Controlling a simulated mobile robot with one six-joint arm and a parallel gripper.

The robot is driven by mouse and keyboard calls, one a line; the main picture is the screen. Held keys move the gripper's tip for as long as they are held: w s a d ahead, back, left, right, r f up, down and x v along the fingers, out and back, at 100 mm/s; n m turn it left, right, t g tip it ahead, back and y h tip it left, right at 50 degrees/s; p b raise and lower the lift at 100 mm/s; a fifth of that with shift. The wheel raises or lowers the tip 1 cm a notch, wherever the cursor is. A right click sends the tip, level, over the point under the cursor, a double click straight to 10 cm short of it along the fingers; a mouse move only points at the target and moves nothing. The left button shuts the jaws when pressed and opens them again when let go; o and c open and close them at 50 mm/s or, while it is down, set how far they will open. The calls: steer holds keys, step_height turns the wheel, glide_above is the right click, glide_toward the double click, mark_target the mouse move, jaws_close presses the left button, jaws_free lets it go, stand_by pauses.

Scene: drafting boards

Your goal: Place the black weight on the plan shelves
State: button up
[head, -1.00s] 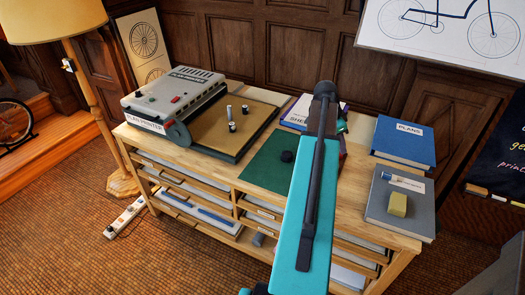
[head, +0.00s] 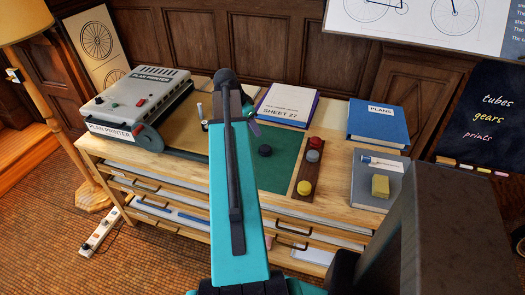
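My teal arm reaches up across the middle of the head view and hides part of the cabinet. Only a bit of my gripper (head: 250,117) shows past the arm's far end, left of and beyond the black weight. Its fingers are mostly hidden, so I cannot tell its opening.
A plan printer (head: 130,100) stands at the left of the top. Red (head: 315,143), grey (head: 313,156) and yellow (head: 304,187) weights sit on a wooden strip. A lamp (head: 50,110) stands left.

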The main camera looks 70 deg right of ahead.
steer(key=o, duration=0.8)
steer(key=shift+d, duration=0.1)
steer(key=shift+s, duration=0.1)
steer(key=shift+f, duration=0.15)
steer(key=p, duration=0.2)
glide_above(265, 148)
steer(key=w+a, duration=0.1)
steer(key=a, duration=0.1)
steer(key=shift+w+f, duration=0.15)
steer(key=shift+f, duration=3.7)
steer(key=shift+p+x, duration=1.1)
steer(key=shift+x, duration=1.5)
steer(key=shift+w, duration=0.15)
